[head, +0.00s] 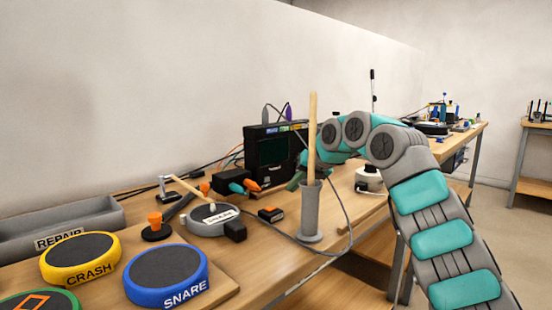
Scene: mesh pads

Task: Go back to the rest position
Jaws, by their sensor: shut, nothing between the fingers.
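My arm reaches in from the lower right and bends over toward the middle of the head view. My gripper (296,181) is at its end, small and dark, just left of the wooden stick (312,130) and in front of the black box (270,150). It is shut and holds nothing that I can see. The stick stands upright in a grey holder (310,212) on the workbench (262,268). The stick and holder partly hide the end of my arm.
A yellow CRASH pad (80,256), a blue SNARE pad (166,273) and a green-rimmed pad (40,300) lie at the front left. A grey REPAIR tray (60,221) is behind them.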

